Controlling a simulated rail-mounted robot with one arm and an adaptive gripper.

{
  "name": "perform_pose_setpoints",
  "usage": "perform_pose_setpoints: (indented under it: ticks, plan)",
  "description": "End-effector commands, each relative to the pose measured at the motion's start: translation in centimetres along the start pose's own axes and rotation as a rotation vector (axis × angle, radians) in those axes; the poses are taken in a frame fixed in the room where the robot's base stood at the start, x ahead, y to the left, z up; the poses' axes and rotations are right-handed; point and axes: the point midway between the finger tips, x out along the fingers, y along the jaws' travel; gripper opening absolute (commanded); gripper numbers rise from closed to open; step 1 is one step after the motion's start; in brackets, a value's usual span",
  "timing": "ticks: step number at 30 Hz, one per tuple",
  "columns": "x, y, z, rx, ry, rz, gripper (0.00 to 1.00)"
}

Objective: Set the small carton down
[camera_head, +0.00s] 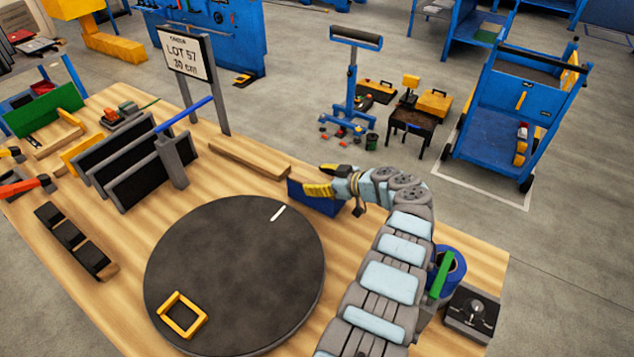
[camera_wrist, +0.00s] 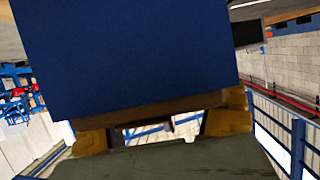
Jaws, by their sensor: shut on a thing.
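The small carton (camera_head: 316,202) is a plain blue box near the far right edge of the wooden table. My gripper (camera_head: 321,180) has yellow fingers and is shut on it. In the wrist view the carton's blue face (camera_wrist: 125,55) fills most of the picture, with the yellow fingers of my gripper (camera_wrist: 160,128) at either side below it. The head view does not show clearly whether the carton's underside touches the table. Part of the carton is hidden behind my gripper.
A dark round turntable (camera_head: 235,250) with a yellow square frame (camera_head: 180,316) on it fills the middle of the table (camera_head: 130,285). A wooden strip (camera_head: 250,160) lies left of the carton. A sign (camera_head: 186,53) stands behind. A blue roll (camera_head: 449,268) and control box (camera_head: 472,311) are at right.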

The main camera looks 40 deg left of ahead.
Motion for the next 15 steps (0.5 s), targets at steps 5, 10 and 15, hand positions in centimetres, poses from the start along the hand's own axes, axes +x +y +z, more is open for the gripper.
perform_pose_setpoints:
  ticks: [5, 10, 15]
  plan:
    - [-0.06, 0.01, -0.10, 0.000, 0.000, 0.000, 0.33]
    - [0.07, 0.00, 0.28, 0.001, 0.000, 0.000, 0.33]
    - [0.05, -0.02, 0.25, 0.001, -0.001, -0.001, 1.00]
